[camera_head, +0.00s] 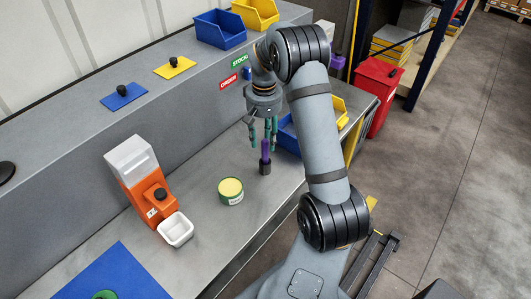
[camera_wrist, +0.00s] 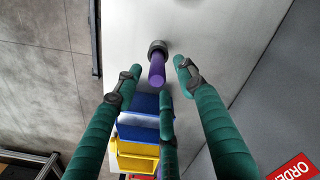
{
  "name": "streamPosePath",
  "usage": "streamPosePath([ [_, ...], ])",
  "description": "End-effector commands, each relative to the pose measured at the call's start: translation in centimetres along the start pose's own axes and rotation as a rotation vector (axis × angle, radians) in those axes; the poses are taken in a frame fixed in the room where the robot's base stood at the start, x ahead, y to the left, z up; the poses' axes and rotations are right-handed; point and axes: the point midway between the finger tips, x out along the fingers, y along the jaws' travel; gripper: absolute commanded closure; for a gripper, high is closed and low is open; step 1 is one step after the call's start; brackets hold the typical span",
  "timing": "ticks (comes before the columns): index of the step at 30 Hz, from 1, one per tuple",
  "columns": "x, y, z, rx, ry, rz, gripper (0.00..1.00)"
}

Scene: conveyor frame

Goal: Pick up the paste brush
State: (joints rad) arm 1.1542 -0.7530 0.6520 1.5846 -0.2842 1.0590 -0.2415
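The paste brush (camera_head: 265,157) appears to be a purple stick with a dark grey lower end. It stands upright on the grey worktop. In the wrist view the brush (camera_wrist: 157,68) shows its purple handle toward me and its dark end against the worktop. My gripper (camera_head: 263,138) points down over it, with its green fingers open near the top of the handle. In the wrist view, the tips of my gripper (camera_wrist: 158,80) are spread on several sides of the handle, with gaps visible. I cannot tell how far the handle reaches between the fingers.
A green tin with a yellow top (camera_head: 231,190) stands left of the brush. An orange dispenser (camera_head: 140,185) and a white cup (camera_head: 175,230) stand farther left. Blue (camera_wrist: 138,133) and yellow (camera_wrist: 137,163) bins lie close by. The raised grey ledge (camera_head: 95,145) runs behind.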

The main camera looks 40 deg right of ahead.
Motion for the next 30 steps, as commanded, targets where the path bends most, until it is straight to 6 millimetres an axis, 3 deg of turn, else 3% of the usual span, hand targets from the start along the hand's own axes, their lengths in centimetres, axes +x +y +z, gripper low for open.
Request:
streamPosePath([
  [18,6.9,0.2,0.5,0.001,-0.002,0.0,0.6],
  [26,7.4,0.2,0.4,0.001,0.002,0.0,0.6],
  [30,7.4,0.2,0.4,0.001,0.001,0.0,0.67],
])
